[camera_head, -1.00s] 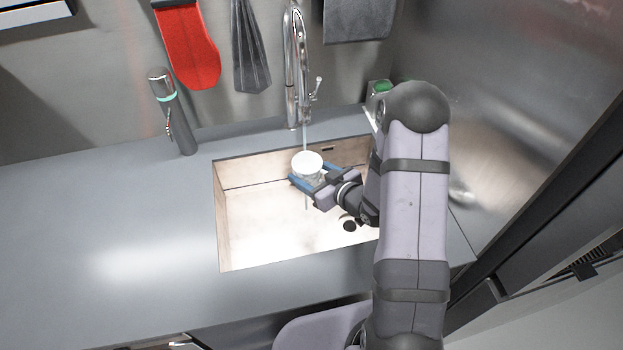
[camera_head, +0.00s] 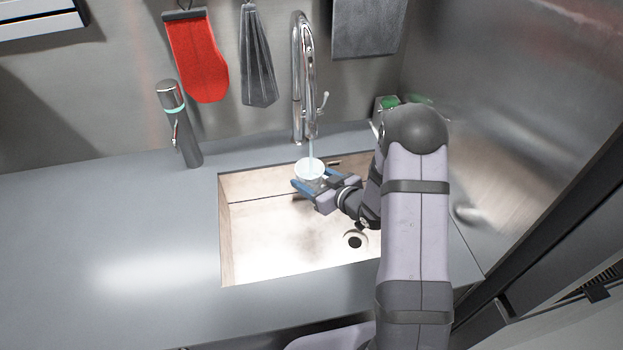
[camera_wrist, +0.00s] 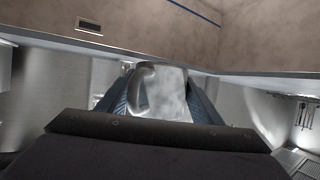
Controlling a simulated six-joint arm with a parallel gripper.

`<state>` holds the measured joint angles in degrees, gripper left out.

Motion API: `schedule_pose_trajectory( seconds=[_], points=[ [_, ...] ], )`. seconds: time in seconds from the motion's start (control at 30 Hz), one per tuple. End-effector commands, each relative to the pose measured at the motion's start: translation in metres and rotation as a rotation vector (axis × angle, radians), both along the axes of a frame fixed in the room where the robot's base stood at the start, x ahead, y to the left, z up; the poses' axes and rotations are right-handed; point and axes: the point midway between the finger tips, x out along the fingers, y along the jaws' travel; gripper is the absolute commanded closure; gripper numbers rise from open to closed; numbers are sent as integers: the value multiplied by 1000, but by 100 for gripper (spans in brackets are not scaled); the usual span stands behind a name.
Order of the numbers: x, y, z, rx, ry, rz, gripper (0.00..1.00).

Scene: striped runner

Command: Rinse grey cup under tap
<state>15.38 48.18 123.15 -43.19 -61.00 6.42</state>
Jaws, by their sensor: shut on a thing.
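The grey cup (camera_head: 309,168) looks pale, almost white, and is held over the sink, its open top facing up. My gripper (camera_head: 312,187) is shut on it with blue fingers on either side. In the wrist view the cup (camera_wrist: 170,92) sits between the blue fingers, and a curved handle shows on its left. The chrome tap (camera_head: 298,80) stands behind the sink. A thin stream of water runs from its spout down into the cup. The sink (camera_head: 285,250) is pale and lies below the gripper.
A dark flask (camera_head: 184,130) stands on the counter (camera_head: 110,230) left of the sink. A green-topped item (camera_head: 387,104) stands behind my arm. A red mitt (camera_head: 196,55) and grey cloths (camera_head: 258,60) hang on the wall.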

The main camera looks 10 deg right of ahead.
Motion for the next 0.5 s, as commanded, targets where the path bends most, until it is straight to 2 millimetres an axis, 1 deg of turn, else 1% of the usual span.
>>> schedule_pose_trajectory(
  seconds=[0.3,0.5],
  points=[
    [1,-1,1,1,-4,-1,70],
    [1,-6,1,1,-4,-3,70]
  ],
)
